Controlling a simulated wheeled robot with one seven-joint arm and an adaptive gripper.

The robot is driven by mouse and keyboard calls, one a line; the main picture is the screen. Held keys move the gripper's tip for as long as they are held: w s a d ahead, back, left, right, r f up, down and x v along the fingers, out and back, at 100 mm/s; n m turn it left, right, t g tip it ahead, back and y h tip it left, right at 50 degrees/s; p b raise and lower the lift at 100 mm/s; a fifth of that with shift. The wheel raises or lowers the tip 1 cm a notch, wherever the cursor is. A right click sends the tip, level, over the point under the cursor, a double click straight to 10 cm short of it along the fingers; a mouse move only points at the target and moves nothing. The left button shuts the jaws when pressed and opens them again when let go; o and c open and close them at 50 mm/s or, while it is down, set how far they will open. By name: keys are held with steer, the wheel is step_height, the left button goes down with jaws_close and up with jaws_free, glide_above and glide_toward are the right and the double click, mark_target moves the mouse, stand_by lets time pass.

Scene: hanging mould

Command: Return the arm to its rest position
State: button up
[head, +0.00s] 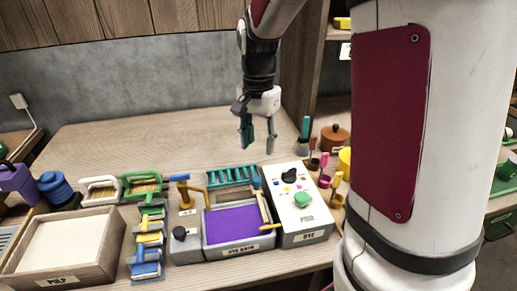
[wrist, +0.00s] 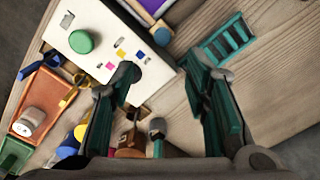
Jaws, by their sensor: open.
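My gripper (head: 258,136) hangs from my arm above the wooden table (head: 90,145) in the head view, behind the dye station. Its two fingers are apart and nothing is between them. The wrist view shows the open gripper (wrist: 168,85) from above, with teal finger pads on both sides. The white dye box (head: 310,228) with a green knob lies in front and to the right of the gripper in the head view. It also shows in the wrist view (wrist: 98,20).
A purple dye bath (head: 232,224), a teal rack (head: 232,177), a pulp tray (head: 62,245) and several coloured moulds crowd the table's front. A brown pot (head: 334,138) and small tools stand to the right. The back left of the table is bare.

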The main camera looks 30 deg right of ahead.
stand_by(0.5)
steer(key=s+a+r+n+t, duration=0.1)
steer(key=s+a+r+n, duration=0.2)
steer(key=s, duration=0.4)
steer(key=s+a+r+n+t+p, duration=0.1)
steer(key=s+a+r+n, duration=0.2)
steer(key=s, duration=0.5)
steer(key=s+a+r+n+t+p, duration=0.1)
steer(key=s+a+r+n+t, duration=0.1)
steer(key=s+n, duration=0.4)
step_height(320, 180, up, 2)
steer(key=shift+s+a+r+n, duration=0.3)
steer(key=shift+s+a, duration=0.15)
steer(key=shift+s, duration=0.2)
